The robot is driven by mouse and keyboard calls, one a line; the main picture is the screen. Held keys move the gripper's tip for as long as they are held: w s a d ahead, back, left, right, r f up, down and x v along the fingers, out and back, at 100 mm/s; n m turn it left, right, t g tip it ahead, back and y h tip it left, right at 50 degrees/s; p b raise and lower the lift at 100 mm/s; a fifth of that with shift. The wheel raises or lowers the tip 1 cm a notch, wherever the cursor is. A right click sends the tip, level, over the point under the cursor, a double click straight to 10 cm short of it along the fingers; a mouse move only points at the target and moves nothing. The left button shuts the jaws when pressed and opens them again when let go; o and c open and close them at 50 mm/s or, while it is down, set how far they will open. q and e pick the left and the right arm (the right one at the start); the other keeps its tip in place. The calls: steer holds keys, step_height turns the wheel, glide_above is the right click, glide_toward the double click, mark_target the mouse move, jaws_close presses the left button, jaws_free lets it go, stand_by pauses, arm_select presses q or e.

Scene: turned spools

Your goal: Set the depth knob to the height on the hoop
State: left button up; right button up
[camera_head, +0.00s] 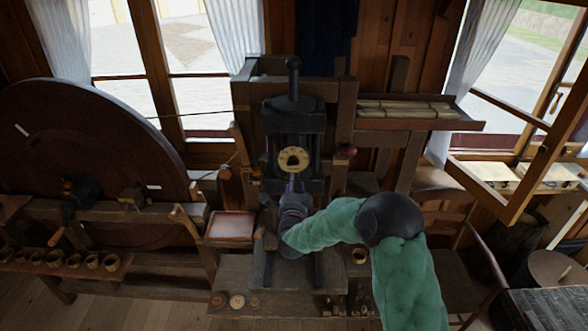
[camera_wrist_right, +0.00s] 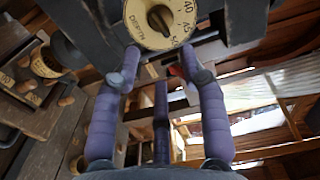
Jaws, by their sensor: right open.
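The depth dial is a round yellow plate (camera_head: 294,159) on the dark machine, with a dark knob at its centre. In the right wrist view the plate (camera_wrist_right: 139,30) reads "DEPTH", with 40 and 45 legible and the top cut off. The dark knob (camera_wrist_right: 159,18) shows at its middle; I cannot read its setting. My right gripper (camera_head: 291,184) is just below and in front of the dial. In the wrist view its purple fingers (camera_wrist_right: 161,64) are spread apart and empty, with the dial beyond the tips. My left gripper is not in view.
A large dark wheel (camera_head: 75,160) stands at the left. Several small turned pieces line a low shelf (camera_head: 70,272) there. A pale tray (camera_head: 231,226) is left of my right arm. A rack (camera_head: 425,115) is at upper right, and an open window frame (camera_head: 540,165) juts in.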

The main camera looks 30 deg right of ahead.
mark_target(293, 162)
steer(key=p+x, duration=0.2)
steer(key=x, duration=0.7)
steer(key=shift+w+d, duration=0.1)
steer(key=shift+w, duration=0.2)
jaws_close()
